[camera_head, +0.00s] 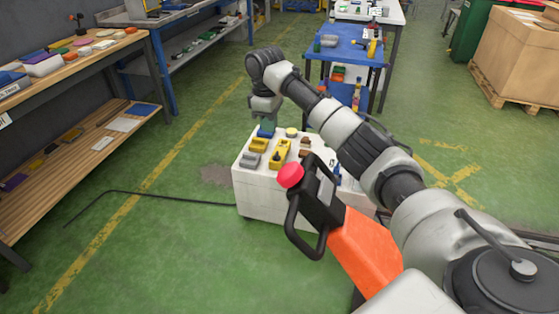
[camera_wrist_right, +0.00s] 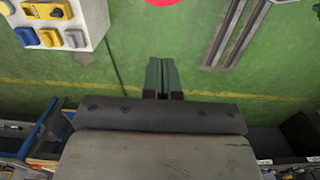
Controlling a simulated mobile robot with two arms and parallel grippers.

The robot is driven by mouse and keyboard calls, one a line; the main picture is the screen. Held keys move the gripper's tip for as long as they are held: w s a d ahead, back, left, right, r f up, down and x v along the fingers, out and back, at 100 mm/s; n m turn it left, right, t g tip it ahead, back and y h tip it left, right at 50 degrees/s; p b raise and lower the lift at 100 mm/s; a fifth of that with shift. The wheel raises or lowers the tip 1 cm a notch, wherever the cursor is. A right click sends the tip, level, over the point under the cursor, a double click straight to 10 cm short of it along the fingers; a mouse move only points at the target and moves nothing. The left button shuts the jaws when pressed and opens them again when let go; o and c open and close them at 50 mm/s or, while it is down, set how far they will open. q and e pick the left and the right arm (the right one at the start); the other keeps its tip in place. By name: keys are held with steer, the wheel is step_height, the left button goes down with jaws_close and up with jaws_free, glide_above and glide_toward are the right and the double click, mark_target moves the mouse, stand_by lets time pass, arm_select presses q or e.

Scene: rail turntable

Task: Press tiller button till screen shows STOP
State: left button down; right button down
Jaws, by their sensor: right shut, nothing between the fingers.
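The orange tiller (camera_head: 363,247) rises at the lower middle of the head view. It has a black head with a looped handle (camera_head: 305,237) and a round red button (camera_head: 290,175). A small greyish panel, probably the screen (camera_head: 325,190), is on its head; I cannot read any text. My right gripper (camera_head: 266,131) hangs at the end of my arm, beyond and left of the button in the picture, apart from it. In the right wrist view its fingers (camera_wrist_right: 164,76) are shut and empty. A cut-off red round shape, likely the button (camera_wrist_right: 160,2), shows at the top edge. My left gripper is out of view.
A white box (camera_head: 262,200) with yellow and grey electrical parts stands behind the tiller head, below my right gripper in the picture. A dark cable (camera_head: 160,196) lies on the green floor. Shelves (camera_head: 75,125) line the left; a blue cart (camera_head: 345,53) stands behind. The left floor is mostly clear.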

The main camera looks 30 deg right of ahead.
steer(key=shift+d+r, duration=0.15)
steer(key=shift+r, duration=0.15)
glide_above(282, 171)
steer(key=w+a, duration=0.2)
step_height(282, 171, down, 10)
steer(key=shift+s+d+f+p, duration=0.4)
steer(key=shift+f+p, duration=0.05)
steer(key=shift+f, duration=0.15)
steer(key=shift+s+d+f+p, duration=0.4)
steer(key=shift+f+p, duration=0.05)
steer(key=shift+f, duration=0.15)
steer(key=shift+s+d+f, duration=0.1)
steer(key=shift+s+f, duration=0.05)
steer(key=shift+f, duration=0.15)
